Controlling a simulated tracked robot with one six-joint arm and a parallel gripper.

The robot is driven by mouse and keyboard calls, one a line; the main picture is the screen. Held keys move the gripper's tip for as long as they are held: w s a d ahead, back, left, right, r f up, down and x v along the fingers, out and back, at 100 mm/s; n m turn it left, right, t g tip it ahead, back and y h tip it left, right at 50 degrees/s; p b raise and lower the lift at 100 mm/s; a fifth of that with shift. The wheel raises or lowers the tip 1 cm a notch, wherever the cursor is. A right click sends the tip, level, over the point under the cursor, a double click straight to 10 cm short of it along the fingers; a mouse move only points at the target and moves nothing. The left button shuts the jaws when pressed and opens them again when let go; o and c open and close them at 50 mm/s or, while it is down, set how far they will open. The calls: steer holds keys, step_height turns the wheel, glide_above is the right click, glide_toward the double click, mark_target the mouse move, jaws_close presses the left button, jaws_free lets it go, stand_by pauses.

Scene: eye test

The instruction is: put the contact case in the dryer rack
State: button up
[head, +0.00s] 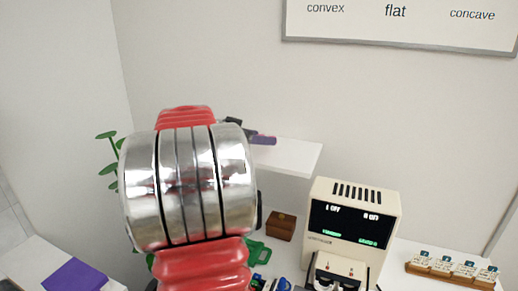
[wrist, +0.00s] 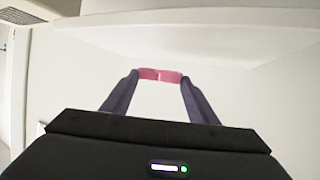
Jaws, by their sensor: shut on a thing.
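My gripper (wrist: 160,78) is shut in the wrist view, its two grey-purple fingers closing on a small pink thing. This pink thing, which I take for the contact case (wrist: 160,74), lies across between the fingertips. In the head view my arm hides most of the gripper. Only a dark part and a purple part of my gripper (head: 263,140) show past the arm, in front of or over the white shelf; I cannot tell which. I cannot make out the dryer rack for sure in either view.
A white shelf (head: 290,156) is on the back wall. Below stand a brown box (head: 281,226), a beige device (head: 350,225) with a display and a wooden tray (head: 470,280) of small white items. Green and blue things are partly hidden by my arm. A plant (head: 107,160) is left.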

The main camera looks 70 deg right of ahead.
mark_target(259, 155)
steer(key=shift+f, duration=1.85)
steer(key=o, duration=1.1)
steer(key=v, duration=1.2)
